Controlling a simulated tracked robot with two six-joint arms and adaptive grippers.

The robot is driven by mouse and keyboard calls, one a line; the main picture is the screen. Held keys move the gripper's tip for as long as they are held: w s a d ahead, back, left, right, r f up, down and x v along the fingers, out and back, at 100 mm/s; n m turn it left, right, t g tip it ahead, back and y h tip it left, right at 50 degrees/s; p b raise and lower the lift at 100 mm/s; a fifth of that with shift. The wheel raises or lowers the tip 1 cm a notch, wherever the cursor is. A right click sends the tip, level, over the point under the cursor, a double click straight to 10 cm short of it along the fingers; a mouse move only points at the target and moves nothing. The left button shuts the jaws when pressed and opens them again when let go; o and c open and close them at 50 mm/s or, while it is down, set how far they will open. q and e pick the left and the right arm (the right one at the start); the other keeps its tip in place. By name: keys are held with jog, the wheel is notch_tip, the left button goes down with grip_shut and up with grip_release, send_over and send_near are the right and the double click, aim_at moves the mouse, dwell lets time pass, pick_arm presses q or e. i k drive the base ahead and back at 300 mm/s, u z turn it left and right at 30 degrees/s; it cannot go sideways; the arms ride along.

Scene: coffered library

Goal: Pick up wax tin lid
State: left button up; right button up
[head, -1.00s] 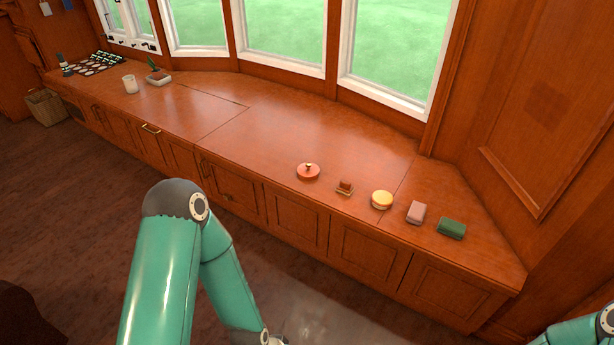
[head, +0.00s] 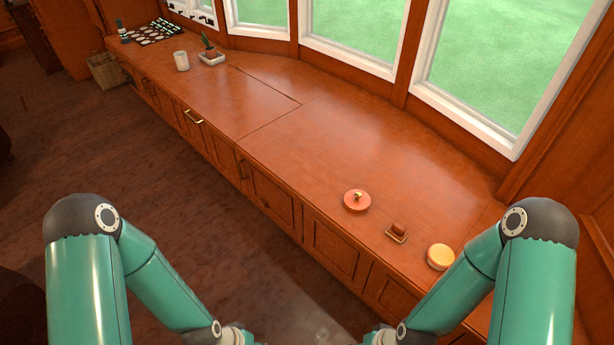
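A round red lid (head: 357,201) with a small brass-coloured knob lies on the wooden window-seat top, right of the middle in the head view. A round yellow tin (head: 440,257) with a pale rim sits further right, partly close behind my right arm. I cannot tell for sure which of these two the task calls the wax tin lid. Both my arms reach down into the lower part of the view, and their grippers are below the picture's edge. Neither arm touches the round things.
A small brown block on a tray (head: 397,232) lies between the two round things. The wooden top (head: 330,145) is clear to the left of them. A white cup (head: 181,61), a potted plant (head: 210,55) and a dark board with pale discs (head: 158,33) stand far left. A basket (head: 107,70) stands on the floor.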

aim_at(357, 201)
jog(key=u, duration=0.25)
jog(key=i, duration=1.35)
jog(key=z, duration=0.1)
